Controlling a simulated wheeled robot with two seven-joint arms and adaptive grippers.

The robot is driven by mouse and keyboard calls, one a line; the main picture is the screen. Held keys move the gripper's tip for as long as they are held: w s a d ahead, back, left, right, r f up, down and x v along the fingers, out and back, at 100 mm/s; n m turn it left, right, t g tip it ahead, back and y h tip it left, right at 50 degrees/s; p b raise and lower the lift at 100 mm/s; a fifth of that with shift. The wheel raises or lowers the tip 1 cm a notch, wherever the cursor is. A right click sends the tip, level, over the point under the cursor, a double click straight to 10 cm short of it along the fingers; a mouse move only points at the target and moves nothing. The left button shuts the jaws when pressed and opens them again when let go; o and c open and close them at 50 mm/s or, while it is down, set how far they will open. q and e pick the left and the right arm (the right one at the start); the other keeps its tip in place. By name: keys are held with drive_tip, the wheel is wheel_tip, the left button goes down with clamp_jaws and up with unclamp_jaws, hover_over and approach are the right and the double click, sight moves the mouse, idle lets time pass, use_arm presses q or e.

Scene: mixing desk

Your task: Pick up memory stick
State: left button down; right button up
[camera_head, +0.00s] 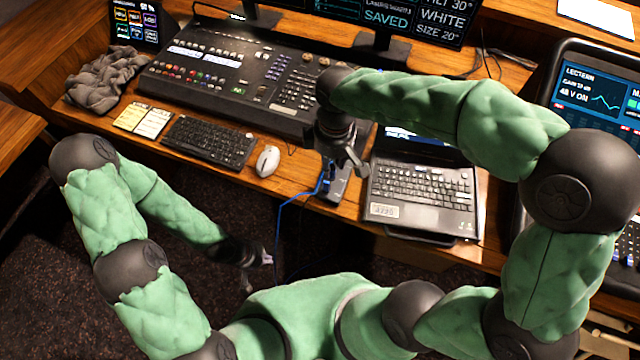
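I cannot clearly make out a memory stick. A small dark box (338,188), like a hub, lies at the desk's front edge between mouse and laptop, with a blue cable (280,222) and a small blue piece at its left side. My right gripper (346,168) points down just above the box, its fingers apart; it hides part of the box, and I see nothing held. My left gripper (257,270) is open and empty, low in front of the desk, over the dark carpet.
A laptop (420,190) stands right of the box. A white mouse (267,161), a black keyboard (210,141) and yellow note cards (143,119) lie to the left. The mixing console (235,75) is behind. A grey cloth (104,80) lies at the left. The lectern screen (590,90) stands right.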

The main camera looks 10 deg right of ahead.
sight(328, 183)
wheel_tip(328, 183, down, 6)
drive_tip(key=shift+r+b, duration=0.15)
drive_tip(key=shift+b, duration=0.85)
drive_tip(key=f+b, duration=0.1)
drive_tip(key=f, duration=0.2)
drive_tip(key=f+b, duration=0.1)
drive_tip(key=f, duration=0.1)
drive_tip(key=shift+w+a+b, duration=0.1)
drive_tip(key=shift+a+b, duration=0.15)
drive_tip(key=shift+b, duration=0.05)
clamp_jaws()
